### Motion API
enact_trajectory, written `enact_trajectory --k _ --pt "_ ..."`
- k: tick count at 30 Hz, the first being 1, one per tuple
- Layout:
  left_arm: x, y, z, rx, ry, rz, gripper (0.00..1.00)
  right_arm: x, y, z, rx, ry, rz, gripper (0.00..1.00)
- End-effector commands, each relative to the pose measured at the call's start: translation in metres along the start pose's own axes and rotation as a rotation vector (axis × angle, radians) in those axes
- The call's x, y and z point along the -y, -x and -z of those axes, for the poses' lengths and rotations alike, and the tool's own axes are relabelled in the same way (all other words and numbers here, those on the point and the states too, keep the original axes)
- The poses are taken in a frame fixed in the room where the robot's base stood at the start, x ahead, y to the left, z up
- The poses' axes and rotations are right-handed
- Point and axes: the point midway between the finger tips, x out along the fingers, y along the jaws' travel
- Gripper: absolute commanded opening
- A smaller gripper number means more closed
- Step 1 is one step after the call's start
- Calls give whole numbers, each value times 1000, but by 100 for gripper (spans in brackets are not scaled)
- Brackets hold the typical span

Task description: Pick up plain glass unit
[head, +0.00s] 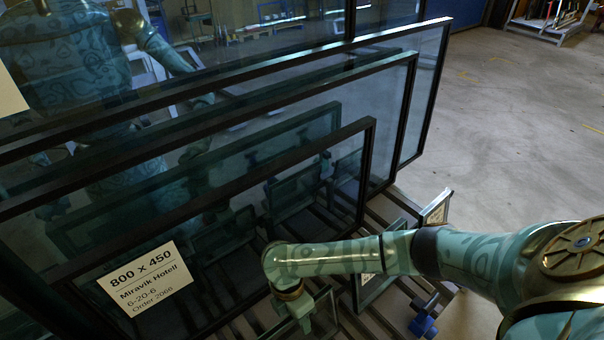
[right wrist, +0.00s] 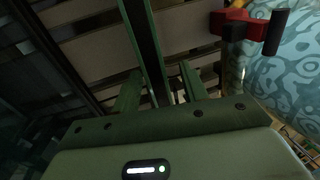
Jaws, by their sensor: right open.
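Several dark-framed glass units lean in a rack in the head view. The front large one (head: 335,170) carries a paper label (head: 150,280) reading 800 × 450. Smaller framed units stand low at the right, one (head: 378,285) behind my right forearm. I cannot tell for certain which is the plain unit. Contact is unclear. My left gripper is out of view.
A blue clamp (head: 424,322) sits at the rack's lower right. A red clamp with a dark handle (right wrist: 250,25) shows in the right wrist view near slats (right wrist: 95,45). A small labelled unit (head: 437,206) stands at the rack's right end. Open concrete floor (head: 510,130) lies beyond.

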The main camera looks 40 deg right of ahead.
Motion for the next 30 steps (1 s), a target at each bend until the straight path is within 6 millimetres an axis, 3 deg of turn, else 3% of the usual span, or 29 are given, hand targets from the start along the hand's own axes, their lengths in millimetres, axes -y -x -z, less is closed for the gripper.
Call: enact_trajectory --k 2,7,8,30 --pt "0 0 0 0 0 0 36 0 0 0 0 0 0 44" --pt "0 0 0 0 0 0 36 0 0 0 0 0 0 2" --pt "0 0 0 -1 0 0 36 0 0 0 0 0 0 0" --pt "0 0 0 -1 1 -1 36 0 0 0 1 -1 -1 0"
